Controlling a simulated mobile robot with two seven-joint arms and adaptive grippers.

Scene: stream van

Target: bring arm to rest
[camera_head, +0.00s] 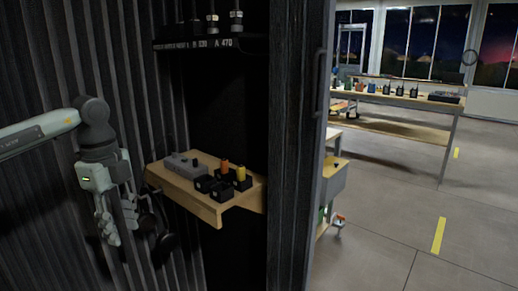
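My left arm comes in from the left edge. My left gripper (119,224) hangs pointing down in front of the dark ribbed wall, left of the small wooden shelf (209,211). Its two fingers look apart, with nothing seen between them. My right arm and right gripper are not in view.
The shelf holds a grey box (182,167) and several small black blocks, two with orange or yellow tops. Dark rounded items (164,241) show just right of my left gripper. A dark upright panel (300,150) stands right of the shelf. Beyond it are a long workbench (400,99) and open floor.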

